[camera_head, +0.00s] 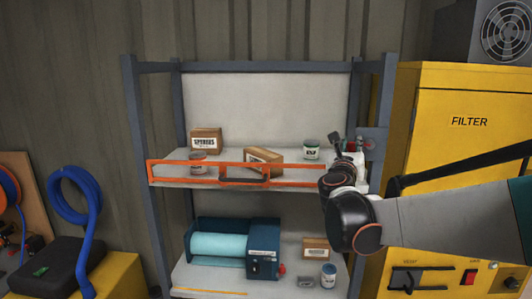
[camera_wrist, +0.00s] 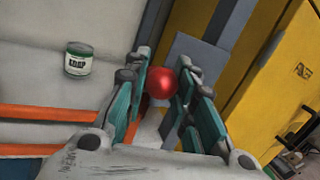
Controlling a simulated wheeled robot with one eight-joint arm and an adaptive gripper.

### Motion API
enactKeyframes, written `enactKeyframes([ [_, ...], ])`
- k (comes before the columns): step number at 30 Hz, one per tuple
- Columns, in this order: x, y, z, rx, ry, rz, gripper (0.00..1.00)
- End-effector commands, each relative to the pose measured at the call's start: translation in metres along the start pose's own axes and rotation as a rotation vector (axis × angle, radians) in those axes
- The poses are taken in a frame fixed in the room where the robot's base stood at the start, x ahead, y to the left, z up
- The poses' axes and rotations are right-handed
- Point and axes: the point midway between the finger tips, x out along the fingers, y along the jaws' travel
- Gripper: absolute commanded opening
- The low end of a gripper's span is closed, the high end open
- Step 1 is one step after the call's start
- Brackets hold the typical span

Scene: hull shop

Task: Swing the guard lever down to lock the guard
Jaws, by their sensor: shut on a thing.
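The guard lever ends in a red ball knob (camera_wrist: 161,83), seen between my fingers in the wrist view. My gripper (camera_wrist: 162,92) is shut on this knob, with a teal-padded finger on each side. In the head view my gripper (camera_head: 350,152) is at the right end of the shelf, by the grey post. My wrist hides most of the lever there.
On the upper shelf (camera_head: 225,160) stand a box marked spares (camera_head: 206,140), another box (camera_head: 263,159) and cans, one (camera_head: 311,149) near my gripper. A yellow filter cabinet (camera_head: 450,95) stands close on the right. The lower shelf holds a teal roll dispenser (camera_head: 262,262).

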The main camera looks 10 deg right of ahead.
Motion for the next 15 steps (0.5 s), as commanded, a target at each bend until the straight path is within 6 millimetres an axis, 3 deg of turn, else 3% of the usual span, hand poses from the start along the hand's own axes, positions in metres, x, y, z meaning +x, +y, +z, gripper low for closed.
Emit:
enactKeyframes([
  [1, 0.0, 0.0, -0.009, -0.036, -0.013, -0.002, 0.0],
  [15, 0.0, -0.002, -0.025, -0.338, -0.124, 0.02, 0.0],
])
